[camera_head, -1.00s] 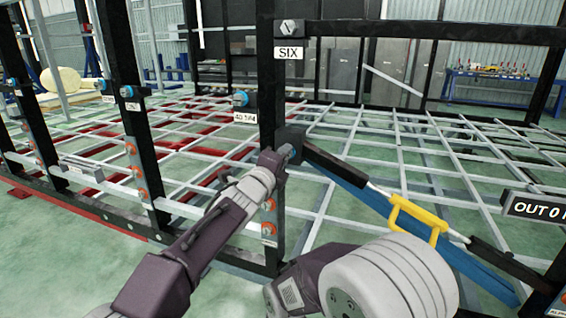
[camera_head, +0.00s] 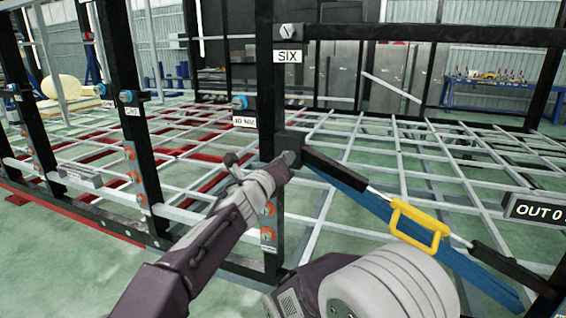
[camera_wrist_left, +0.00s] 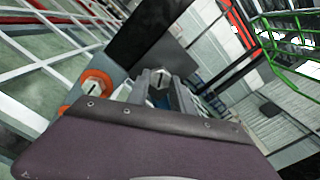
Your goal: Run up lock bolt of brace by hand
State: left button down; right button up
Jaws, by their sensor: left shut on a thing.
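The diagonal brace (camera_head: 355,178) runs from a black bracket (camera_head: 291,140) on the middle upright down to the lower right. It has a blue lower bar and a yellow handle (camera_head: 414,222). The lock bolt (camera_head: 289,157) is at the brace's upper end, by the bracket. In the left wrist view its grey hex head with a slot (camera_wrist_left: 159,88) shows between the fingers. My left gripper (camera_head: 282,166) reaches up to the bolt from the lower left and is shut on it. The bolt's shank is hidden. My right gripper is out of view.
The black middle upright (camera_head: 269,100) carries a "SIX" sign (camera_head: 288,56), a blue-headed bolt (camera_head: 239,103) above a small readout, and orange fasteners (camera_head: 268,208). A sign reading "OUT 0" (camera_head: 535,210) stands at right. Grey chassis bars form a low grid behind.

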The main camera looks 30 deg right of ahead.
pick_arm(q)
jog(key=shift+f, duration=0.25)
dwell(0.3)
jog(key=c, duration=1.2)
grip_release()
jog(key=shift+c, duration=0.2)
jog(key=shift+o, duration=0.6)
jog(key=shift+r, duration=0.2)
jog(key=b+v, duration=0.6)
jog(key=v, duration=0.3)
jog(key=shift+a, duration=0.1)
